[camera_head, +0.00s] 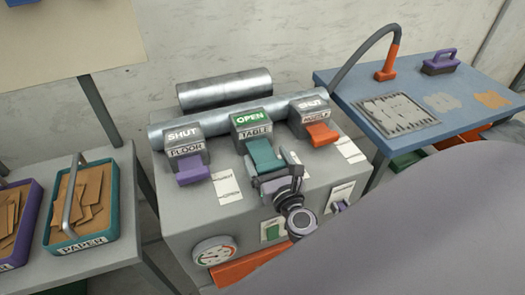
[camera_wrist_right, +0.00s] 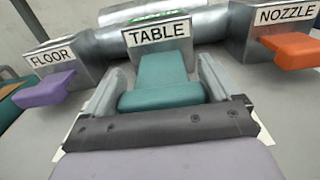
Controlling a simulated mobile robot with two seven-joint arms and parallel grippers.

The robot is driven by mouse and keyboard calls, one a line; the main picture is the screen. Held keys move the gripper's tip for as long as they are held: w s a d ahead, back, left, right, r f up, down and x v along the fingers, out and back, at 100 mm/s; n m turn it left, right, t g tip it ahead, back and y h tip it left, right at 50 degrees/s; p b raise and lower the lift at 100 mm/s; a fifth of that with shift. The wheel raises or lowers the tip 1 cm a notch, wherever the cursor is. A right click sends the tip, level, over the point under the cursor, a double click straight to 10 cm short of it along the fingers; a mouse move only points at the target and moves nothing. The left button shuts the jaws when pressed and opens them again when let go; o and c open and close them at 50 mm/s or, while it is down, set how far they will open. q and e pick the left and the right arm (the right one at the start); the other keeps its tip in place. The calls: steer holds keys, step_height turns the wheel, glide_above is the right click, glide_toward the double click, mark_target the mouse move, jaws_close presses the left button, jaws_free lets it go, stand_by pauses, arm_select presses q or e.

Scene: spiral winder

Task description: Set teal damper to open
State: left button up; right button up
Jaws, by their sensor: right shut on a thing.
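The teal damper lever (camera_head: 263,152) sits in the middle of the grey machine, under the label TABLE. Its box (camera_head: 252,120) shows a green OPEN sign. My right gripper (camera_head: 276,172) is shut on the teal lever, near its front end. In the right wrist view the teal lever (camera_wrist_right: 161,82) lies between the two fingers of my right gripper (camera_wrist_right: 160,88), and a green strip shows behind the TABLE label. My left gripper is not in view.
A purple lever (camera_head: 193,171) marked FLOOR and SHUT is on the left. An orange lever (camera_head: 322,134) marked NOZZLE and SHUT is on the right. A gauge (camera_head: 215,251) is on the machine's front. A blue table (camera_head: 455,108) stands right, paper bins (camera_head: 80,200) left.

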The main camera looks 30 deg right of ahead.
steer(key=shift+s+a, duration=0.15)
steer(key=shift+s, duration=0.55)
steer(key=shift+f, duration=0.1)
steer(key=o, duration=1.1)
steer(key=shift+o, duration=0.6)
steer(key=shift+s, duration=0.2)
steer(key=shift+a, duration=0.1)
